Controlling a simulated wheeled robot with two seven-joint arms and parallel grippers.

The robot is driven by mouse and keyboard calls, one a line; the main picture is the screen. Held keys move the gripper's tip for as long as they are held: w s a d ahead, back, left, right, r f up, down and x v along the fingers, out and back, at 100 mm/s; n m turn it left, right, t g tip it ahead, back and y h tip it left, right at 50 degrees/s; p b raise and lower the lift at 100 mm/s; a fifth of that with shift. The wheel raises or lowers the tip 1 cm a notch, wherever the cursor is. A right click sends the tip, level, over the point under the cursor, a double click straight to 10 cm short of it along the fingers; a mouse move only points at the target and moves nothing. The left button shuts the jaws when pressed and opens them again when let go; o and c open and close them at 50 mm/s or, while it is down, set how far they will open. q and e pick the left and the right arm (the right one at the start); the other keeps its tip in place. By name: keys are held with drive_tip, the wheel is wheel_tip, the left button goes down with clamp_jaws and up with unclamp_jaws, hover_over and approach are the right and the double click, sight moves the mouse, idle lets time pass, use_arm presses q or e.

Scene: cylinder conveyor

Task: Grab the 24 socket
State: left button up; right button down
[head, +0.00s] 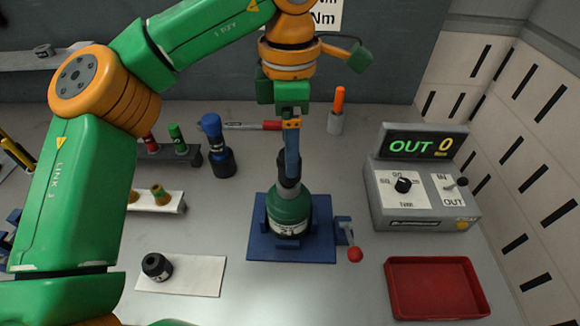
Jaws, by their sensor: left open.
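A short black socket (156,266) stands on a white mat (205,275) at the lower left; I cannot read a size on it. My left gripper (292,172) points down over the green cylinder (289,213), with its blue fingers at the dark top of the cylinder. It is open; whether the fingers touch the top is hard to tell. The cylinder stands upright in a blue clamp base (262,246). My right gripper is not in view.
A red-knobbed lever (355,254) is beside the base. A red tray (437,288) and a grey control box (425,208) reading "OUT 0" are at right. Racks with coloured and brass pieces, a blue-topped dark tool (219,150) and a red-handled wrench (271,126) lie behind.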

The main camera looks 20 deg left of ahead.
use_arm(q)
wheel_tip(320, 180, down, 3)
drive_tip(key=shift+s+r, duration=0.1)
clamp_jaws()
